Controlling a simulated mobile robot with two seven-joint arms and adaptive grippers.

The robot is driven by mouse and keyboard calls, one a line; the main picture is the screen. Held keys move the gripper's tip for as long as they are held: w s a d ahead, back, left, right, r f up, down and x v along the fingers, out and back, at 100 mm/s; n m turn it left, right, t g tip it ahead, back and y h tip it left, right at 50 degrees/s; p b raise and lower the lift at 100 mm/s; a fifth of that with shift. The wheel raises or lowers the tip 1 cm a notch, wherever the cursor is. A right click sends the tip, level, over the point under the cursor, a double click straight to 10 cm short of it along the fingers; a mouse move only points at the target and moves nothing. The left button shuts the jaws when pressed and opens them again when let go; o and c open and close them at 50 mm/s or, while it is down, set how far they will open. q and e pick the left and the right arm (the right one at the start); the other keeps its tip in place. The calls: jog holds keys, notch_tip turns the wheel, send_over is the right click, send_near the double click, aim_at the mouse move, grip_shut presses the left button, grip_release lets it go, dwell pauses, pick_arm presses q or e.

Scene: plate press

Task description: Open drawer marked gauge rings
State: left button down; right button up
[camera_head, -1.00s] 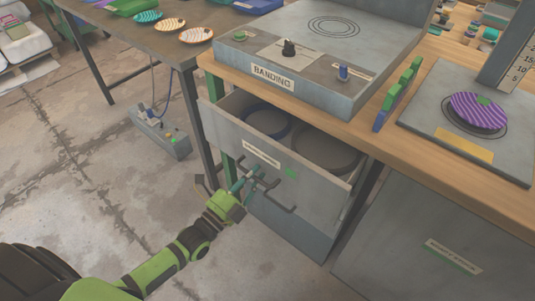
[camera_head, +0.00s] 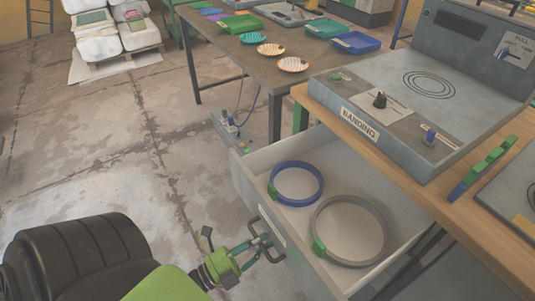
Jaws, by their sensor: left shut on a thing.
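The grey metal drawer (camera_head: 385,279) stands far out from under the wooden bench, below the machine marked BANDING. A blue ring (camera_head: 297,203) and a larger grey ring (camera_head: 316,230), each with a green tab, lie flat inside it. My left gripper (camera_head: 262,246) is shut on the drawer's dark bar handle (camera_head: 280,256) at the drawer front. The label on the drawer front is too small and slanted to read here. My right gripper is not in view.
The banding machine (camera_head: 396,118) sits on the wooden bench (camera_head: 318,97) above the drawer. A second table (camera_head: 300,81) with patterned plates and coloured trays stands behind. A grey socket box (camera_head: 228,130) lies on the floor near it. Open concrete floor is at left.

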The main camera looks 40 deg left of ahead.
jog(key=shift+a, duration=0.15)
pick_arm(q)
jog(key=c, duration=1.2)
grip_release()
jog(key=shift+o, duration=0.2)
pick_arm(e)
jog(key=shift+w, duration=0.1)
pick_arm(q)
jog(key=shift+s+a, duration=0.1)
jog(key=v, duration=1.2)
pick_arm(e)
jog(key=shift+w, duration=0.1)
